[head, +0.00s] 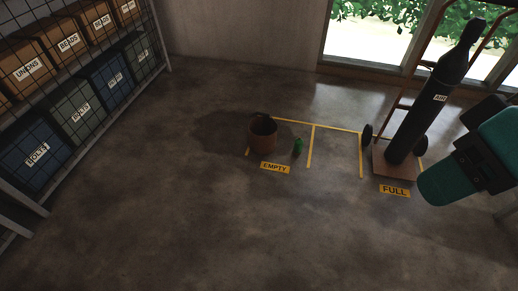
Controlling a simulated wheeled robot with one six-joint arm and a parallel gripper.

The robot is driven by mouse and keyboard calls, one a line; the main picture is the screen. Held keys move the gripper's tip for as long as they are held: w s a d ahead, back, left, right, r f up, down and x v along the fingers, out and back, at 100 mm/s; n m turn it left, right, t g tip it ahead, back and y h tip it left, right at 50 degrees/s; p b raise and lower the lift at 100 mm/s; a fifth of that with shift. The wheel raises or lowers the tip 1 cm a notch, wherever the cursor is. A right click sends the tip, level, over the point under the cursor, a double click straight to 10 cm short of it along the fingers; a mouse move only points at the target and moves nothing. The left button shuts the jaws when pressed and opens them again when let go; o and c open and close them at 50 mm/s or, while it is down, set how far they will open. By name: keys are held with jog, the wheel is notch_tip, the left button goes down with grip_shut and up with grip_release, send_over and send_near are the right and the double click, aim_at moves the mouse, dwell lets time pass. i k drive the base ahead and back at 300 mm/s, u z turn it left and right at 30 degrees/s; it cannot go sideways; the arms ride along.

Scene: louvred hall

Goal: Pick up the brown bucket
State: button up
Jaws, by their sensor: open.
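The brown bucket (263,136) stands upright on the concrete floor near the middle of the head view. It is at the left bay of the yellow floor lines, just behind the EMPTY label. Something dark shows at its rim; I cannot tell what it is. Part of my teal and black arm enters at the right edge of the view, well apart from the bucket. I cannot make out my gripper's fingertips in this view.
A small green object (298,147) is close to the bucket's right. A black AIR cylinder (432,95) stands on a wheeled trolley (395,166) at right. A meshed shelf with labelled bins (83,113) lines the left. The front floor is clear.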

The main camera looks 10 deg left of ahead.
aim_at(263, 131)
jog(key=u, duration=0.6)
jog(key=i, duration=0.5)
jog(key=u, duration=0.9)
jog(key=i, duration=1.7)
jog(key=z, duration=0.65)
jog(key=i, duration=0.55)
jog(key=z, duration=1)
jog(key=i, duration=0.4)
jog(key=z, duration=0.4)
